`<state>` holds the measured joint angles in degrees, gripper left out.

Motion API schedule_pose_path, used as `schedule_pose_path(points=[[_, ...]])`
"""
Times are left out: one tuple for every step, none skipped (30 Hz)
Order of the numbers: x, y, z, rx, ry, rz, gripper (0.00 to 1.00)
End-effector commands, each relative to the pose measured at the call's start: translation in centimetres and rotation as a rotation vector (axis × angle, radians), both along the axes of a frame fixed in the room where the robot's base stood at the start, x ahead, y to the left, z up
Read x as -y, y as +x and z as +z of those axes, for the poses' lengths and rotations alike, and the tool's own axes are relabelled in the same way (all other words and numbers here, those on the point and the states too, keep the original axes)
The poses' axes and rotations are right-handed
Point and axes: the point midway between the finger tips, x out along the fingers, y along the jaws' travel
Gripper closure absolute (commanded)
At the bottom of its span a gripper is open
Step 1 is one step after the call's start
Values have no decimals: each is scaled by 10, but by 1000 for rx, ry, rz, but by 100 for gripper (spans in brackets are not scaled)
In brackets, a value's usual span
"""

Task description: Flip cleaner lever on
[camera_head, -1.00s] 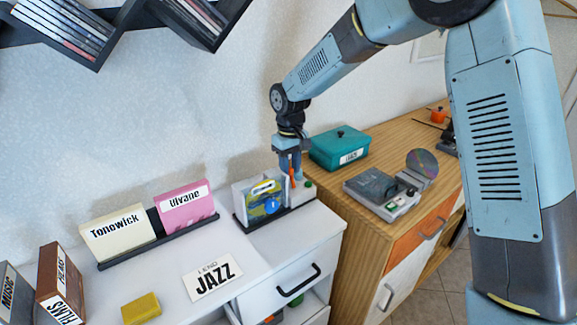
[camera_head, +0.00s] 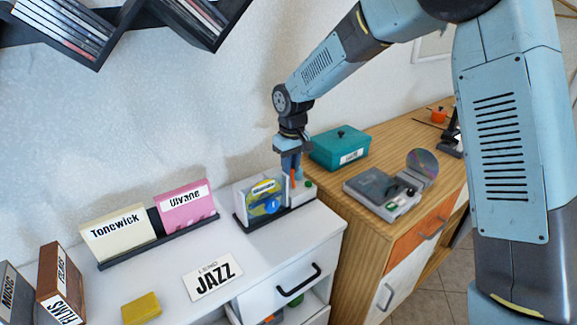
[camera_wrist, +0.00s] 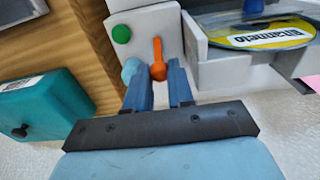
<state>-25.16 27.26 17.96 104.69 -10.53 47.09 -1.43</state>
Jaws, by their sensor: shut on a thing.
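The cleaner (camera_head: 243,205) is a white unit on the white cabinet, with a colourful disc (camera_head: 264,200) standing in its slot. Its orange lever (camera_wrist: 158,60) sits on a pale panel in the wrist view, beside a green round button (camera_wrist: 121,34). My gripper (camera_wrist: 160,80) has its blue fingers on either side of the lever, shut on it. In the head view my gripper (camera_head: 292,176) points down at the cleaner's right end and partly hides the lever. A light blue round part shows beside the left finger in the wrist view.
A teal box (camera_head: 340,147) and a grey disc player (camera_head: 384,193) with its lid up stand on the wooden cabinet to the right. The white top around the card is clear.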

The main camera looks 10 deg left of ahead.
Motion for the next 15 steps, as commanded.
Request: schedule_pose_path(points=[[3,-1,1,14,13,-2,100],[5,-1,2,24,25,-2,100],[6,-2,2,38,41,-3,100],[7,-4,2,49,54,-2,100],[8,-4,2,62,70,-2,100],[10,-6,3,80,89,-2,100],[12,-6,3,94,106,-3,100],[13,-8,3,109,124,-3,100],[15,-9,3,129,147,-3,100],[16,-11,3,146,166,-3,100],[18,-12,2,161,185,-3,100],[20,-13,2,183,210,-4,100],[21,-14,2,199,229,-4,100],[23,-16,2,214,247,-5,100],[25,-17,1,236,271,-6,100]])
